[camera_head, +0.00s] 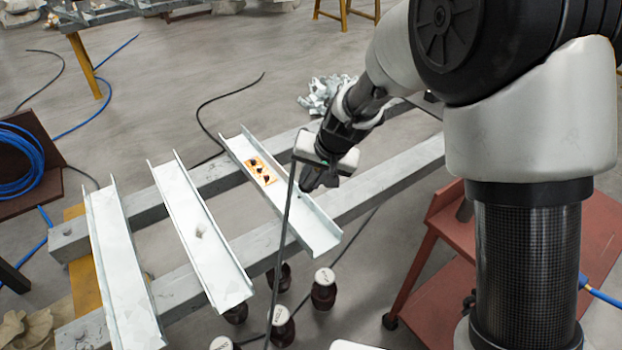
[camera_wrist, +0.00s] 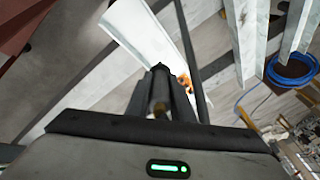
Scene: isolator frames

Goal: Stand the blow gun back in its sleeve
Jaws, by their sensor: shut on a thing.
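My gripper (camera_head: 312,184) is at the right-hand white channel, over or beside its right edge. In the wrist view, my gripper (camera_wrist: 162,78) is shut on a small dark, brownish piece (camera_wrist: 158,100), apparently the blow gun. Most of it is hidden by the fingers, so its shape and tilt cannot be told. A thin dark rod or hose (camera_head: 281,250) runs from near my gripper down to the bottom edge. It also passes right of the fingers in the wrist view (camera_wrist: 189,50). I cannot make out the sleeve in either view.
White channels (camera_head: 205,245) lie across two grey beams (camera_head: 395,165). An orange patch with dark spots (camera_head: 260,170) is on the right channel. Brown insulators (camera_head: 323,290) stand below. A red cart (camera_head: 455,300) is at right, a blue hose coil (camera_head: 18,160) at left.

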